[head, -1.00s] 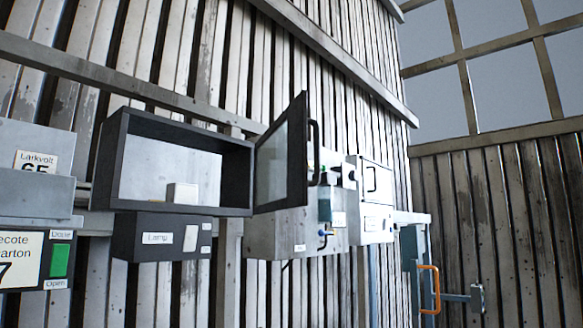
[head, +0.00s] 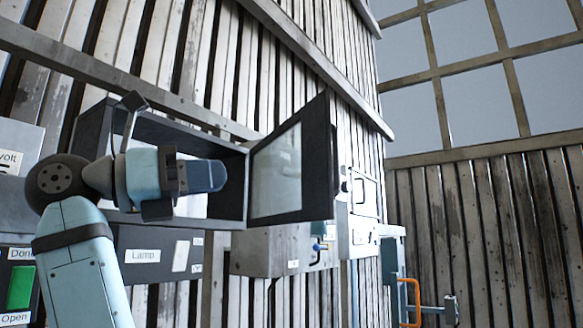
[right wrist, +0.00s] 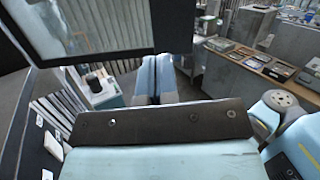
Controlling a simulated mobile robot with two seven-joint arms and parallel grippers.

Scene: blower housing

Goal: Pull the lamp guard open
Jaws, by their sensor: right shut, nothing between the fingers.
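The lamp guard (head: 285,170), a dark-framed glazed door, stands swung open at the right side of a dark open-fronted box (head: 235,162). Its inner face shows in the head view; its handle cannot be made out. Below the box is a dark panel labelled "Lamp" (head: 143,255). My right gripper (head: 218,176) is in front of the box opening, left of the guard, shut and empty. In the right wrist view its pale blue fingers (right wrist: 156,75) are together, and the guard's frame (right wrist: 110,57) crosses the upper left. My left gripper is not in view.
Further right is an orange handle (head: 415,300). At the left is a panel with a green button (head: 20,287). The right wrist view shows a counter (right wrist: 255,68) with several flat items.

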